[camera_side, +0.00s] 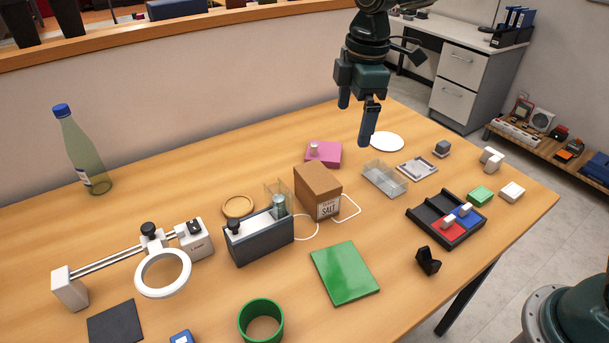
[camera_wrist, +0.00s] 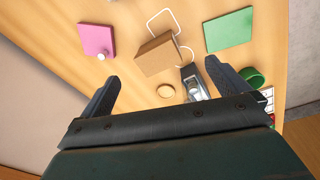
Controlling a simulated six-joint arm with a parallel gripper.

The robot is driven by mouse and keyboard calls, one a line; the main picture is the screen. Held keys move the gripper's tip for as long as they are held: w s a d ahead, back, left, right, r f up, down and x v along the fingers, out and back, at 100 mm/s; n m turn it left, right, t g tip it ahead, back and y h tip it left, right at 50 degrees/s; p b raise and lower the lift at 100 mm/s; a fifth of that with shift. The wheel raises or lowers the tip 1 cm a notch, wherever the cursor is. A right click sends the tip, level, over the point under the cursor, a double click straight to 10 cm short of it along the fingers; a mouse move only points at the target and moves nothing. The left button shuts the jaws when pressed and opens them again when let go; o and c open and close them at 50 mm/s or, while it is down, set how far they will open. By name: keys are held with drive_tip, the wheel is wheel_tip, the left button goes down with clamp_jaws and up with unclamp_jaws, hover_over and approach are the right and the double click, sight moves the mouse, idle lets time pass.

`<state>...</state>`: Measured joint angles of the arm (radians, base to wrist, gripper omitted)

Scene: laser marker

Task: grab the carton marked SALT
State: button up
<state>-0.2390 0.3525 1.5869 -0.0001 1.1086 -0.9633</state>
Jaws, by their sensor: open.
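The SALT carton (camera_side: 317,188) is a brown box standing upright near the middle of the wooden table, with a white label reading SALT on its front. In the wrist view the carton (camera_wrist: 157,54) lies beyond the fingers, between their directions, with its label not readable. My gripper (camera_side: 356,122) is open and empty, above the table behind and to the right of the carton and clear of it. Its two fingers also show in the wrist view (camera_wrist: 160,82).
A dark grey device (camera_side: 260,238) with a clear guard stands close left of the carton, and a white cable (camera_side: 349,208) loops at its right. A pink block (camera_side: 323,153) lies behind, a clear tray (camera_side: 384,179) to the right, a green pad (camera_side: 344,272) in front.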

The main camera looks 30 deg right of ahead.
sight(317, 176)
drive_tip(key=w+a+f+n, duration=0.1)
drive_tip(key=f, duration=0.1)
drive_tip(key=w+a+f+n, duration=0.1)
drive_tip(key=w+a+f, duration=0.1)
drive_tip(key=w+a+f+n+g, duration=0.1)
drive_tip(key=f, duration=0.1)
drive_tip(key=shift+w+a+f, duration=0.15)
drive_tip(key=shift+w+f, duration=0.15)
drive_tip(key=shift+w, duration=0.1)
drive_tip(key=shift+f, duration=4.1)
drive_tip(key=shift+f, duration=2.8)
drive_tip(key=shift+c, duration=0.4)
drive_tip(key=c, duration=0.6)
drive_tip(key=shift+c, duration=0.2)
